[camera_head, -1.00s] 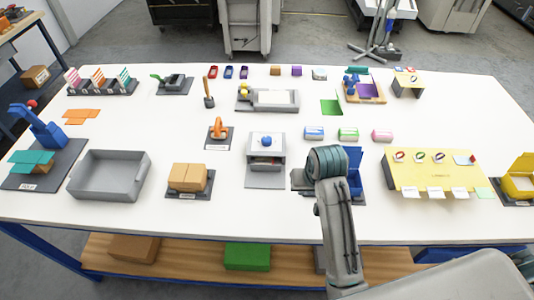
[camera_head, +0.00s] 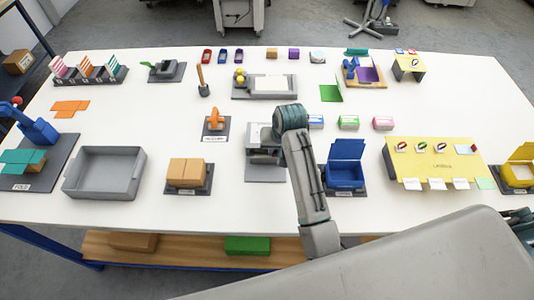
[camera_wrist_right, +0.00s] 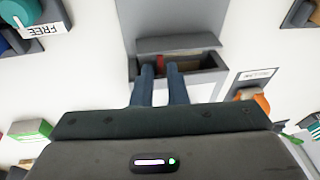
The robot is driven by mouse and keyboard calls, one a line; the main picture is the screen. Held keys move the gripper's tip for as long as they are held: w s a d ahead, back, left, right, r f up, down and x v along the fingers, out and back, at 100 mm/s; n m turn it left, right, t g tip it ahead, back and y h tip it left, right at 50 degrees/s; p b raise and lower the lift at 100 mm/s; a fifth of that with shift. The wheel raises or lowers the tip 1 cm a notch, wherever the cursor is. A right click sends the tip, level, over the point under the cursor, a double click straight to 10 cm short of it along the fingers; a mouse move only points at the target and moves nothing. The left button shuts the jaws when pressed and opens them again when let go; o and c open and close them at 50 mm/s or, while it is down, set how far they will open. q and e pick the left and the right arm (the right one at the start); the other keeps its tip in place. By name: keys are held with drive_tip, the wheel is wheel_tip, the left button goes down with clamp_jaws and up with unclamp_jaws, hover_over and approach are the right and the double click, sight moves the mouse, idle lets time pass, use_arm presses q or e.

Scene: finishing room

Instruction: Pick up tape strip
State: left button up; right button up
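A grey station (camera_head: 264,172) stands mid-table, with an open slot on top of its block. It also shows in the right wrist view (camera_wrist_right: 205,65). A small red piece (camera_wrist_right: 160,63) shows in the slot, seen between my fingers; I cannot tell whether it is the tape strip. My right gripper (camera_wrist_right: 161,68) points at the slot, its two fingers apart with a gap and nothing visibly held. My left gripper is not in view.
An orange tool on a stand (camera_head: 215,123) is just left of the station. A grey tray (camera_head: 105,172) and yellow board (camera_head: 435,160) lie farther out.

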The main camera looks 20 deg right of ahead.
sight(264, 156)
drive_tip(key=shift+p+x, duration=0.4)
drive_tip(key=shift+x, duration=0.55)
drive_tip(key=shift+f, duration=0.4)
drive_tip(key=shift+w+f, duration=0.15)
drive_tip(key=shift+f, duration=0.05)
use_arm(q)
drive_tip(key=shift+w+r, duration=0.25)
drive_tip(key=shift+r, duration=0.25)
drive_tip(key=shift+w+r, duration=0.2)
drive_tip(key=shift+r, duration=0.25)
use_arm(e)
clamp_jaws()
drive_tip(key=shift+r, duration=0.15)
